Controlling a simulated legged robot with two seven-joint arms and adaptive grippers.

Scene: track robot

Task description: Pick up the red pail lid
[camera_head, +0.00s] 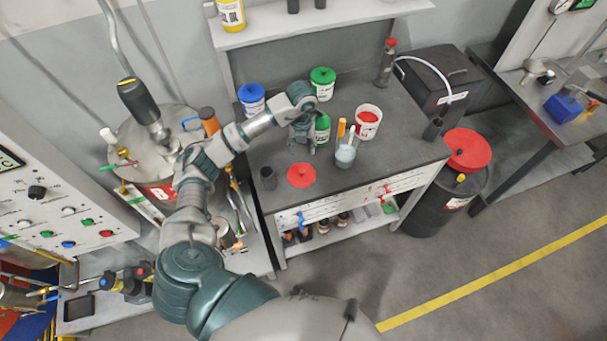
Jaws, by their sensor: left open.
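The red pail lid (301,176) is a flat red disc with a small knob, lying on the dark top of the workbench (275,158) near its front edge. An open white pail (360,130) with red contents stands to its right. My left gripper (303,149) points down over the bench, just beyond the lid in the picture. It is open and not holding the lid. My right gripper is not in view.
Blue-lidded (251,98) and green-lidded (323,82) pails stand behind. A black drum (435,200) with a large red lid (467,148) is right of the bench.

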